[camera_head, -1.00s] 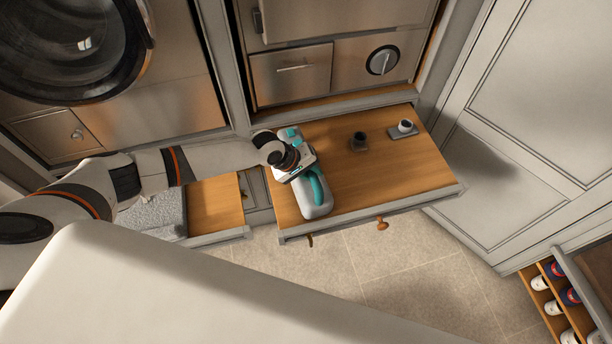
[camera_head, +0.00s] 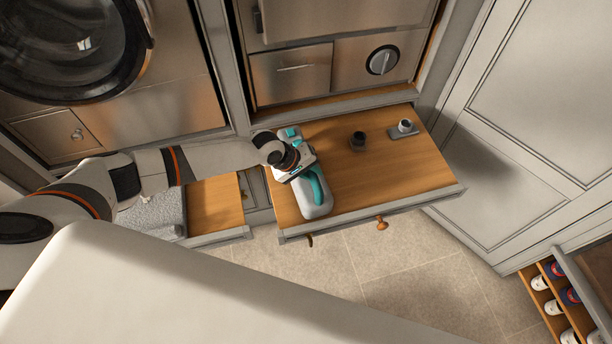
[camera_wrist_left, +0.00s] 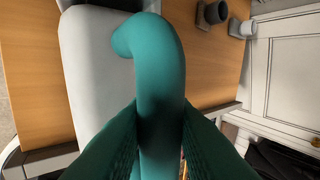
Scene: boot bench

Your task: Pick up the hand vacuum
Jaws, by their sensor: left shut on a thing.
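The hand vacuum (camera_head: 318,206) has a pale grey body and a teal handle. It lies at the left side of the open wooden drawer (camera_head: 400,178) in the head view. My left gripper (camera_head: 298,172) is over it and shut on its teal handle. In the left wrist view the handle (camera_wrist_left: 160,70) runs up between the dark fingers (camera_wrist_left: 160,140), with the pale body (camera_wrist_left: 92,60) to its left. Whether the vacuum touches the drawer floor is hard to tell. My right gripper is not in view.
Two small grey attachments, a dark one (camera_head: 358,141) and one with a light top (camera_head: 404,128), stand at the drawer's back right. A lower drawer (camera_head: 215,205) with a grey towel (camera_head: 158,212) is open at the left. A shoe rack (camera_head: 562,300) stands at the lower right.

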